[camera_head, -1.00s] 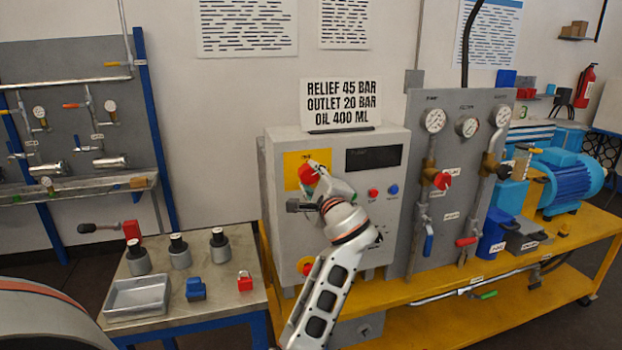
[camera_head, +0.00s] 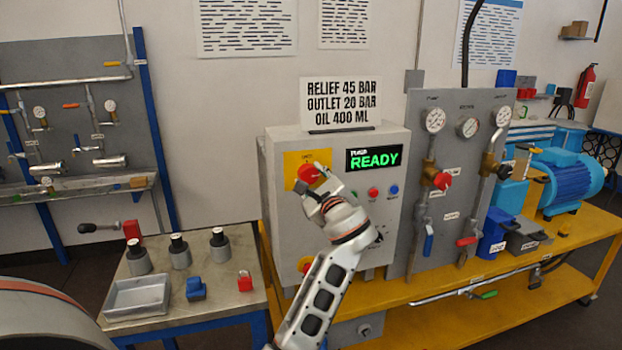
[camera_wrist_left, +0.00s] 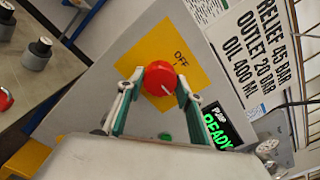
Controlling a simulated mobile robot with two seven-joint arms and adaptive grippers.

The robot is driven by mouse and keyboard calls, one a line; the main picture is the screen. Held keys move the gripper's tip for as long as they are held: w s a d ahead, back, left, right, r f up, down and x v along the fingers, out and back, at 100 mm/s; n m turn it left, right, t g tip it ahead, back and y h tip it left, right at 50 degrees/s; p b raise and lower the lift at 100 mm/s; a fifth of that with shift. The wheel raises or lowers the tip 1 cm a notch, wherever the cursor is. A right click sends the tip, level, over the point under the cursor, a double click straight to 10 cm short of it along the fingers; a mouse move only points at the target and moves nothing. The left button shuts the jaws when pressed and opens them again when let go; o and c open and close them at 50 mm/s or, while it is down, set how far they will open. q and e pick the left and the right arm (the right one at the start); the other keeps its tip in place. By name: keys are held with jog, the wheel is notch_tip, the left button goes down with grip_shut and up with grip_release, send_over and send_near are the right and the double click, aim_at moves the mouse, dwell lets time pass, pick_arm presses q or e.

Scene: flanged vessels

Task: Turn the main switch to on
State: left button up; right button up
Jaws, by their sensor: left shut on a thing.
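The main switch is a red round knob (camera_head: 309,174) on a yellow plate (camera_head: 293,161) at the upper left of the grey control box. In the left wrist view the knob (camera_wrist_left: 159,78) sits between the fingers, with a white mark on its face. The word OFF shows on the yellow plate (camera_wrist_left: 190,71) above it. My left gripper (camera_wrist_left: 157,86) is shut on the knob, one finger at each side. In the head view my left gripper (camera_head: 322,190) covers the knob's lower part. The display (camera_head: 374,159) reads READY in green. My right gripper is not in view.
A sign (camera_head: 341,102) stands on top of the box. Red and blue buttons (camera_head: 373,192) are right of the gripper. A gauge panel (camera_head: 455,180) stands to the right. A side table (camera_head: 222,305) at left holds a tray, several cylinders and a red padlock (camera_head: 245,281).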

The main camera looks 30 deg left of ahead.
pick_arm(q)
jog(key=shift+r, duration=0.1)
jog(key=o, duration=1.1)
jog(key=shift+w, duration=0.1)
jog(key=shift+s+d, duration=0.3)
jog(key=shift+d, duration=0.05)
jog(key=v, duration=0.6)
jog(key=shift+s+d, duration=0.25)
